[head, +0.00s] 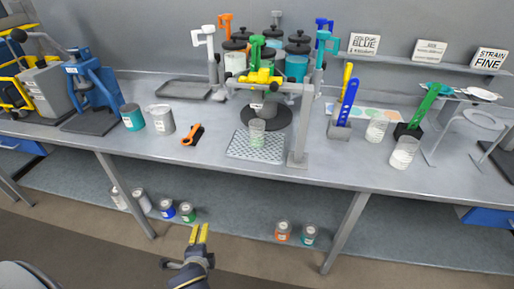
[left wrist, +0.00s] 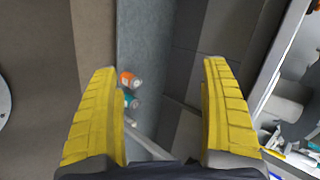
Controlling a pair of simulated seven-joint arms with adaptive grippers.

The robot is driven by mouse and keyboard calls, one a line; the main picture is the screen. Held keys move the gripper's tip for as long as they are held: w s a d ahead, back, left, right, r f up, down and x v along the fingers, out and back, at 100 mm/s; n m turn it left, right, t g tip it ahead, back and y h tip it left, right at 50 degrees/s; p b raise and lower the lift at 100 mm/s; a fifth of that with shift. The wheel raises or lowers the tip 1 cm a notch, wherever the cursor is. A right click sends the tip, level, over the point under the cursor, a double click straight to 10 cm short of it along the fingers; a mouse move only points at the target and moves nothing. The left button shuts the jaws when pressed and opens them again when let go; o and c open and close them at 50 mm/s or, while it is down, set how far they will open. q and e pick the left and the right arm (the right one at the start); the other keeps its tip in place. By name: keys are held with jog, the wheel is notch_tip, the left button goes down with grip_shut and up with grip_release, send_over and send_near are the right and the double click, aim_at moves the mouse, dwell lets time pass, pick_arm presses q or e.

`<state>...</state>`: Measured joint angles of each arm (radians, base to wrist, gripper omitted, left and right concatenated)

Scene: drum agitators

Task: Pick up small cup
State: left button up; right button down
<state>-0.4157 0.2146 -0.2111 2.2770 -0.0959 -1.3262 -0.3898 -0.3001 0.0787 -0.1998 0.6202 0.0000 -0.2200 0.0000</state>
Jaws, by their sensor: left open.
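A small clear cup with a greenish tint (head: 257,134) stands upright on a perforated grey tray (head: 240,150) on the bench, below a yellow and green dispensing head (head: 258,77). My left gripper (head: 199,234) is in front of the bench, low and well apart from every cup. In the left wrist view its yellow fingers (left wrist: 160,68) are spread with nothing between them in grip. No cup shows clearly there. My right gripper is not in view.
An orange tool (head: 192,135) and two cans, teal (head: 132,117) and grey (head: 160,119), are left of the tray. A grey post (head: 299,135) stands just right of it. Several cans sit on the lower shelf (head: 240,215). The bench's front edge lies between gripper and cups.

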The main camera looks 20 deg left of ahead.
pick_arm(q)
jog(key=w+d+r+m+t+h, duration=0.1)
jog(key=w+r+m+t, duration=0.2)
jog(key=w+r+m, duration=0.3)
jog(key=w+d+r+m+t, duration=0.2)
jog(key=w+r+m, duration=0.3)
jog(key=w+r, duration=0.1)
jog(key=m+t+h, duration=0.3)
jog(key=m+h, duration=0.1)
jog(key=m, duration=0.9)
send_near(253, 138)
jog(key=w, duration=0.8)
jog(key=shift+d+f, duration=0.1)
jog(key=shift+d, duration=0.3)
jog(key=shift+w+d, duration=0.15)
jog(key=shift+w, duration=1.1)
jog(key=shift+w+d, duration=0.15)
jog(key=shift+w, duration=1.15)
jog(key=c, duration=1.1)
jog(key=shift+c, duration=0.2)
jog(key=shift+r, duration=0.25)
